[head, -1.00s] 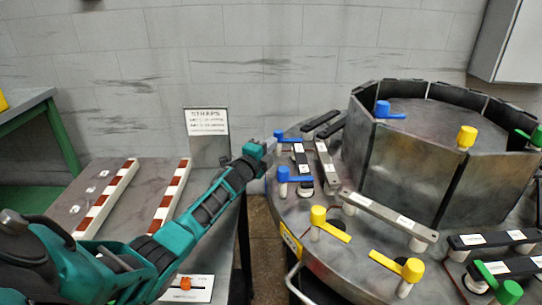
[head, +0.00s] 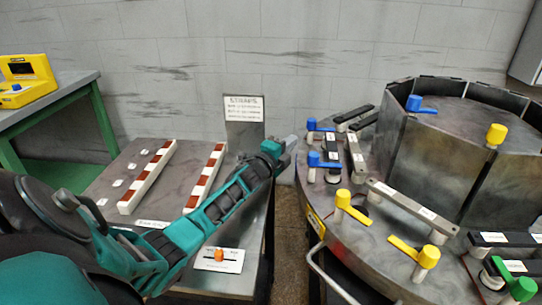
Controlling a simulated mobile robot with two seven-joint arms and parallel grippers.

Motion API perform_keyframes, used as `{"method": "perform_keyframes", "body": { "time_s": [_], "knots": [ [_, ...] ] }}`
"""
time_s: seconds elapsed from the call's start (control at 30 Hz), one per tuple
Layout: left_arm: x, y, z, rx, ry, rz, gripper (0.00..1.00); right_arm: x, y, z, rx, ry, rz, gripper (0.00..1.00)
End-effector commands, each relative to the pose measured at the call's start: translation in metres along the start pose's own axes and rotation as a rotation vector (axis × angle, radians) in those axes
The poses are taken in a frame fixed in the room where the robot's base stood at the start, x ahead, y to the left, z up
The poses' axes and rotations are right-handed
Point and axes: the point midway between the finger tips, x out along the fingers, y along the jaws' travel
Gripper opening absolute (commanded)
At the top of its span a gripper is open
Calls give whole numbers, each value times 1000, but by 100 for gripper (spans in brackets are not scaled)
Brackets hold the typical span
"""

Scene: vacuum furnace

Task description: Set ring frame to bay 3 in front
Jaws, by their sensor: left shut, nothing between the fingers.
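The ring frame (head: 345,222) is a large round grey metal deck at the right in the head view, cut off by the right and lower edges. It carries blue, yellow and green levers, among them a blue lever (head: 322,160), a yellow lever (head: 352,206) and a green lever (head: 518,287). A small yellow plate (head: 316,223) is on its rim; its writing is too small to read. A grey bar handle (head: 330,278) sticks out below the plate. My left gripper (head: 291,141) is shut and empty, just left of the deck's edge. My right gripper is not in view.
A grey table (head: 110,188) at the left holds two red-and-white striped bars (head: 148,178), a sign (head: 245,108) and an orange-knobbed slider (head: 219,257). A yellow case (head: 27,80) stands on a green-legged bench. A narrow floor gap (head: 289,235) separates table and ring frame.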

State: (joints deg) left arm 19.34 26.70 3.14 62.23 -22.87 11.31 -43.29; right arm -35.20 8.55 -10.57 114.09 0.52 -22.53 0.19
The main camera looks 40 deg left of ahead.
Motion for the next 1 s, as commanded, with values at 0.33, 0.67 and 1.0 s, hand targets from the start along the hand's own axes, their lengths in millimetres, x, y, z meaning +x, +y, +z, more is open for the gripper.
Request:
{"method": "perform_keyframes", "body": {
  "time_s": [0.33,0.67,1.0],
  "knots": [
    [-56,-1,4,-1,0,1,0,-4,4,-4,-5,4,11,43],
    [-77,-1,5,-1,-1,-1,0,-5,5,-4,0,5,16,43],
    [-77,0,5,-1,-1,0,0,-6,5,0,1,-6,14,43]
  ]
}}
